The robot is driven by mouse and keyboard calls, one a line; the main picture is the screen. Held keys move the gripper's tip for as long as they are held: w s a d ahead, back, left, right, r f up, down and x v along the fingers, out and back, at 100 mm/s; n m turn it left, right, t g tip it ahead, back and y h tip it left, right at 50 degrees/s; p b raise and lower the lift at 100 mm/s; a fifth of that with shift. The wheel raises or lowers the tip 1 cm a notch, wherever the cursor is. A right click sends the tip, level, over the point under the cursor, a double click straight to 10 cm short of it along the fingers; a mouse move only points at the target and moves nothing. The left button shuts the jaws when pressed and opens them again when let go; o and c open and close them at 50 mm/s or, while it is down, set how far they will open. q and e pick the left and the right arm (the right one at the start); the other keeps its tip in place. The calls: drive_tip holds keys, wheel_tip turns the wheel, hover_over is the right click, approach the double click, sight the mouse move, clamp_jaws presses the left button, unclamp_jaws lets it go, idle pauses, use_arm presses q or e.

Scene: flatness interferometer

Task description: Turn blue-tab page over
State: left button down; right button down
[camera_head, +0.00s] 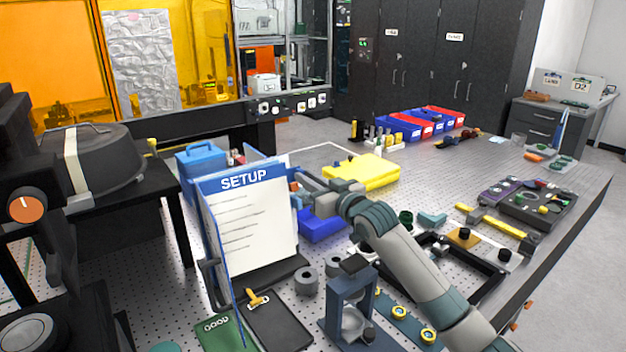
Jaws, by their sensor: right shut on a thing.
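A flip stand (262,285) on the perforated table holds several upright pages. The front page (250,222) has a blue header reading SETUP and faces me, tilted back. A blue sheet edge (217,245) stands out at its left, and more sheets show behind its top. My right gripper (297,183) is at the page's upper right edge, shut on what looks like the blue-tab page; its fingertips and the tab are partly hidden. My left gripper is not in view.
A clipboard (282,324), grey cylinders (306,281) and a blue-grey stand (348,310) lie in front of or beside the flip stand. A blue box (203,160) and yellow case (362,171) sit behind. The table's far middle is fairly clear.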

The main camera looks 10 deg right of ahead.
drive_tip(key=c, duration=1.8)
unclamp_jaws()
drive_tip(key=shift+a+f, duration=0.1)
drive_tip(key=shift+a, duration=0.15)
drive_tip(key=shift+s, duration=0.15)
drive_tip(key=shift+d, duration=0.1)
drive_tip(key=b+v, duration=0.5)
drive_tip(key=v, duration=1.2)
drive_tip(key=shift+s, duration=0.2)
